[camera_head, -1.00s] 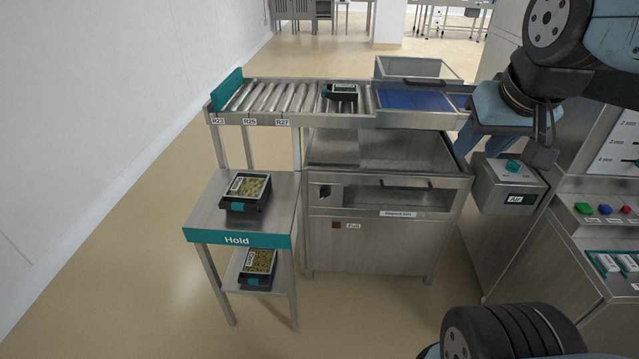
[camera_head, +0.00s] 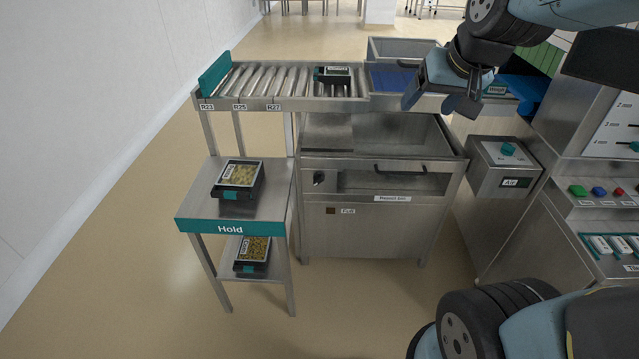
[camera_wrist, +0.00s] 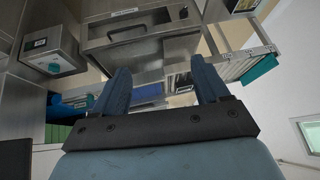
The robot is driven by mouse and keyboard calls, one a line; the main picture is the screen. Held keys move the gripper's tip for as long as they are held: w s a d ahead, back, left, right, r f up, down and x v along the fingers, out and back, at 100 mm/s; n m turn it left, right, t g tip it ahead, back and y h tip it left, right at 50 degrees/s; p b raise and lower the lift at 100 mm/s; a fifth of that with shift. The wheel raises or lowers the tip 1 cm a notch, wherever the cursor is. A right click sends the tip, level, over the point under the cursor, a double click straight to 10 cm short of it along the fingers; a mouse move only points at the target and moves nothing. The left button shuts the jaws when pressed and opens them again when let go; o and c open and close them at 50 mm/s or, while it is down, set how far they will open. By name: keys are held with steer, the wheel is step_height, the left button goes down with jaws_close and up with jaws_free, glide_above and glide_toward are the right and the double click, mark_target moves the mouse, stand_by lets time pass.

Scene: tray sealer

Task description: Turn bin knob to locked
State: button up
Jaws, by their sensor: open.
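The bin knob (camera_head: 319,178) is a small dark knob at the left end of the front of the steel reject bin (camera_head: 365,235), beside the bin's dark handle (camera_head: 401,171). Its exact pointing direction is too small to tell. In the wrist view the knob shows as a small dark spot (camera_wrist: 183,13) near the top. My gripper (camera_head: 432,102) is at the upper right in the head view, in front of the conveyor's right end and well away from the knob. Its two blue fingers (camera_wrist: 162,92) are apart with nothing between them.
A roller conveyor (camera_head: 250,83) carries a black tray (camera_head: 333,75) behind the bin. A Hold stand (camera_head: 190,212) at left bears a food tray (camera_head: 238,180), with another (camera_head: 252,253) below. A box with a teal knob (camera_head: 508,149) stands right of the bin. Floor in front is clear.

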steer(key=w+a+f+t, duration=0.1)
steer(key=w+a+f, duration=0.4)
steer(key=w+f, duration=0.25)
steer(key=w+a+f+h, duration=0.1)
steer(key=w+a+f, duration=0.3)
steer(key=w+f, duration=0.35)
steer(key=w+a+f+t, duration=0.1)
steer(key=w+a+f, duration=0.45)
steer(key=w, duration=0.25)
steer(key=s+a+f+n+t, duration=0.1)
steer(key=a+f+n+t, duration=0.15)
steer(key=f, duration=0.75)
steer(key=s+a+f+n+t+h, duration=0.1)
steer(key=a+f+n+t, duration=0.2)
steer(key=f, duration=0.7)
steer(key=a+f+n+t, duration=0.1)
steer(key=f+n+t, duration=0.25)
steer(key=f, duration=0.65)
steer(key=w+d, duration=0.1)
steer(key=w, duration=1.2)
steer(key=shift+m+t, duration=0.3)
steer(key=shift+m, duration=0.1)
steer(key=shift+w, duration=0.1)
steer(key=shift+c, duration=0.4)
jaws_close()
